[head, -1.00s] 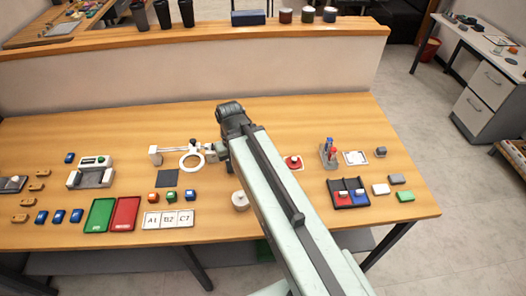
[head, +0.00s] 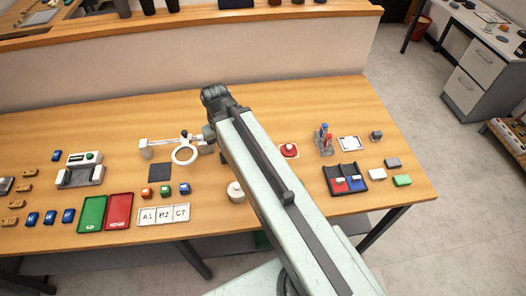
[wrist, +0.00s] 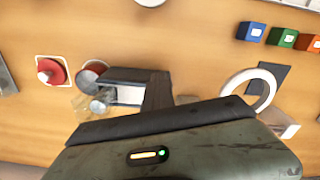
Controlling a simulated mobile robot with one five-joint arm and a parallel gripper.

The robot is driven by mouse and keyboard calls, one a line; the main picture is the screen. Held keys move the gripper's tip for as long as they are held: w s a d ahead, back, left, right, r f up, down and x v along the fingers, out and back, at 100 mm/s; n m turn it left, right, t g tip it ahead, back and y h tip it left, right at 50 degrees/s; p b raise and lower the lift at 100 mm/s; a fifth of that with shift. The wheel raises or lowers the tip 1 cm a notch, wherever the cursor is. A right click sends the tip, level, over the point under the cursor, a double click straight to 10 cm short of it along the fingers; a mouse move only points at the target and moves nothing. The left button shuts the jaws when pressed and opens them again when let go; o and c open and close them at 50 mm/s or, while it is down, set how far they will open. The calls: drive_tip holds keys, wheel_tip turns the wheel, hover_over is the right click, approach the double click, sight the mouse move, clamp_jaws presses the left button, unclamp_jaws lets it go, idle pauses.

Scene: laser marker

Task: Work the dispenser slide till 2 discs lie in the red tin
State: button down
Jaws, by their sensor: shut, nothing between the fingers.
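In the wrist view, the dispenser (wrist: 135,76) is a dark block with a pale white part (wrist: 129,95) on its near side and a grey metal cylinder (wrist: 101,102) beside it. A round tin (wrist: 92,69) with a reddish rim sits against the dispenser's left end. Its inside is too small to read, and I cannot make out any disc. My gripper (wrist: 158,80) is shut and empty, its dark fingers at the right end of the dispenser; I cannot tell whether they touch it. My arm hides the dispenser and tin in the head view.
A red button (wrist: 50,72) on a pale plate is left of the tin. A ring magnifier (wrist: 232,90) stands close at the right. Blue (wrist: 250,31), green (wrist: 281,38) and orange blocks lie beyond. A white round container (head: 236,191) is near the bench's front.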

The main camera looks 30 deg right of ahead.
drive_tip(key=c, duration=1.2)
unclamp_jaws()
drive_tip(key=shift+o, duration=0.2)
wheel_tip(320, 180, up, 7)
drive_tip(key=p, duration=0.7)
